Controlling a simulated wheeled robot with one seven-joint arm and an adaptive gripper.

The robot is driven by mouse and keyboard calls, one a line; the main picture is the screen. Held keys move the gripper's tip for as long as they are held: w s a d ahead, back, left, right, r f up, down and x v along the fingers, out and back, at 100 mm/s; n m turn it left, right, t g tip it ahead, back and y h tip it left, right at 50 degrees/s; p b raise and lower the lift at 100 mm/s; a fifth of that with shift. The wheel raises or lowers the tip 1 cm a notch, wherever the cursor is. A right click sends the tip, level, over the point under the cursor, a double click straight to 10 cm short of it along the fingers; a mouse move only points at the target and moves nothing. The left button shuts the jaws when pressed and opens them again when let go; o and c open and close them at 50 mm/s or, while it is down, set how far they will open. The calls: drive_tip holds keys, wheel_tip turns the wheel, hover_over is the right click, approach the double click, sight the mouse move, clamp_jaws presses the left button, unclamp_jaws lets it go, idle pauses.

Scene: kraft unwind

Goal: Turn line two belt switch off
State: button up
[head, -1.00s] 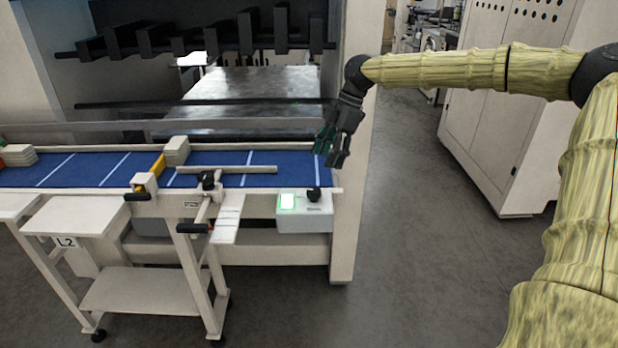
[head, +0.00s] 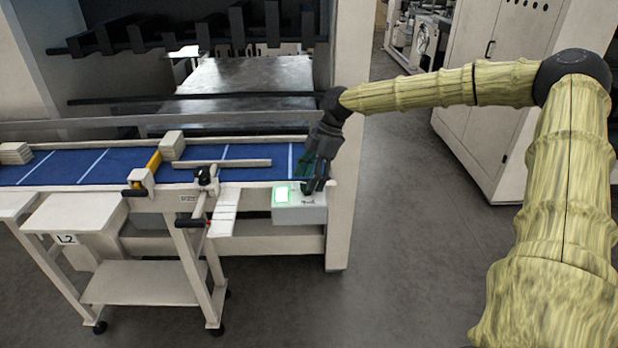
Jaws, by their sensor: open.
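The switch box (head: 300,212) is a light box on the front edge of the line two conveyor, at its right end. The black knob seen on the box's right part a second ago is now hidden or merged with the dark fingers. My gripper (head: 313,184) is open and points down at the right part of the box. I cannot tell whether its fingers touch the knob. The blue belt (head: 195,166) runs behind the box.
A small stand marked L2 (head: 68,239) is at the left front. A guide bar with black clamp handles (head: 205,182) stands left of the box. A machine frame post (head: 344,235) rises just right of it. The floor (head: 420,250) on the right is clear.

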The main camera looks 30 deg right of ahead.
drive_tip(key=shift+a+f, duration=0.15)
drive_tip(key=shift+f, duration=0.35)
drive_tip(key=c, duration=1)
